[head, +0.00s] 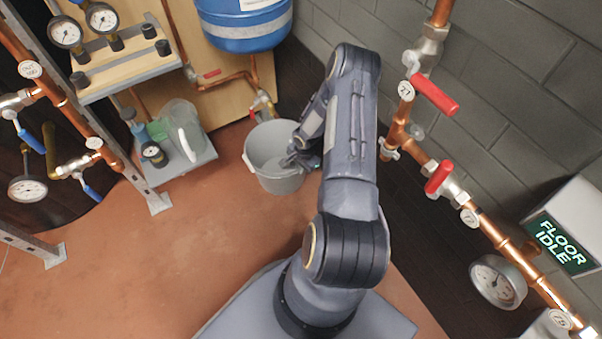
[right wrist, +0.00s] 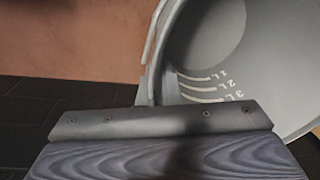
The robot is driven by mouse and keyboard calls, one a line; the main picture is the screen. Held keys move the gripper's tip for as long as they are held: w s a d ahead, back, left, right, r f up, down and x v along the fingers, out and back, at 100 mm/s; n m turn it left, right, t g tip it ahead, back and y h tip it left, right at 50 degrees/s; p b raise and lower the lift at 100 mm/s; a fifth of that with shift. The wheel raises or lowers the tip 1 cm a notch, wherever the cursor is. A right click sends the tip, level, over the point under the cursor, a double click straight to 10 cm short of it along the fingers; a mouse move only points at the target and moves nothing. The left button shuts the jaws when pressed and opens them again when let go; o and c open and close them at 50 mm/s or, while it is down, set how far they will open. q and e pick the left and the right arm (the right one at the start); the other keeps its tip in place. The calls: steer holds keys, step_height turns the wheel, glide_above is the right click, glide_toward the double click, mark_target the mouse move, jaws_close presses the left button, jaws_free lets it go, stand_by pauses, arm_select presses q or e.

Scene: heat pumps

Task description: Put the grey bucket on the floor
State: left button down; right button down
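The grey bucket (head: 262,178) is upright below the blue tank, with its open top facing up. In the right wrist view the bucket (right wrist: 265,50) fills the upper right, with 1 L, 2 L and 3 L marks on its inner wall. My right gripper (head: 303,161) is at the bucket's right side, partly hidden by my arm. In the wrist view the right gripper (right wrist: 158,95) has its two narrow fingers close together, on either side of the bucket's wall. I cannot tell whether the bucket's base touches the floor (head: 200,240). My left gripper is not in view.
A copper pipe with a red-handled valve (head: 262,103) comes down just behind the bucket. A grey platform (head: 178,165) with containers stands to the left. Copper pipes with red valves (head: 438,178) run along the right wall. The floor in front of the bucket is clear.

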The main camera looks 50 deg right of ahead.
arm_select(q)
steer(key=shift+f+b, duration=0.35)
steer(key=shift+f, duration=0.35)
arm_select(e)
steer(key=shift+a+f, duration=0.1)
steer(key=shift+f, duration=1.05)
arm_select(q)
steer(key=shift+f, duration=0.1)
arm_select(e)
steer(key=shift+f, duration=0.1)
steer(key=c, duration=2.1)
jaws_free()
steer(key=shift+f, duration=0.1)
steer(key=o, duration=0.5)
